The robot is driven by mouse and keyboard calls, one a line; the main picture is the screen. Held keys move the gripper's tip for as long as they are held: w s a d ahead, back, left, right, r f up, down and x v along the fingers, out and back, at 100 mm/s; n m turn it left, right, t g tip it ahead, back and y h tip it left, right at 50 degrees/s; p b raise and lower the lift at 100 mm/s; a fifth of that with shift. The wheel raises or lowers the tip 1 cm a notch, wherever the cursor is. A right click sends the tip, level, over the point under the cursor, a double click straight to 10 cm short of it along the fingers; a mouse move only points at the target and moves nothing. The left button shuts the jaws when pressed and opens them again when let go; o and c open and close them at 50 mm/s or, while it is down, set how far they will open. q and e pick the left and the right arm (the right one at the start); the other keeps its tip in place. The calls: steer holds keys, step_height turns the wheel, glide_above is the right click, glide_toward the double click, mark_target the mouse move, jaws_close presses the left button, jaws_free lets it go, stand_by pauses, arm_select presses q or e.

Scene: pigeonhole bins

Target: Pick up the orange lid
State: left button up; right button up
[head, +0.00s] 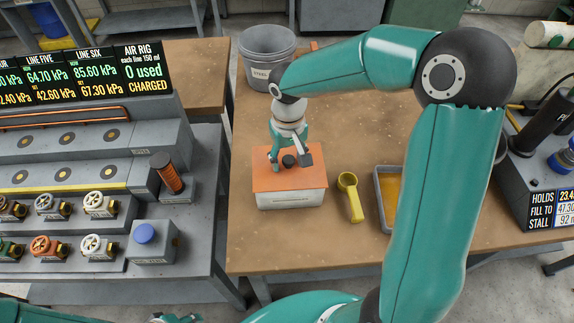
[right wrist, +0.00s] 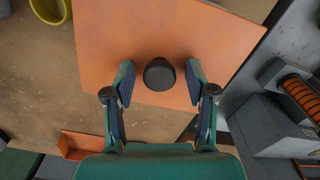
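The orange lid (head: 272,181) lies flat on a white box (head: 290,200) on the wooden bench. A dark round knob (head: 288,160) stands up from its middle. My right gripper (head: 289,161) is over the lid, its fingers pointing down on either side of the knob. In the right wrist view the lid (right wrist: 190,30) fills the top, and the knob (right wrist: 159,75) lies between the spread fingertips (right wrist: 158,82), with a gap on both sides. A small part of what looks like my left gripper (head: 177,318) shows at the bottom edge; its fingers cannot be made out.
A yellow scoop (head: 354,204) lies right of the box, with a grey-rimmed tray (head: 379,190) beyond it. A grey bucket (head: 267,43) stands behind. The valve console (head: 178,240) is to the left. Bare bench (head: 310,250) lies in front of the box.

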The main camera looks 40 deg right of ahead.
jaws_close()
steer(key=shift+r, duration=0.2)
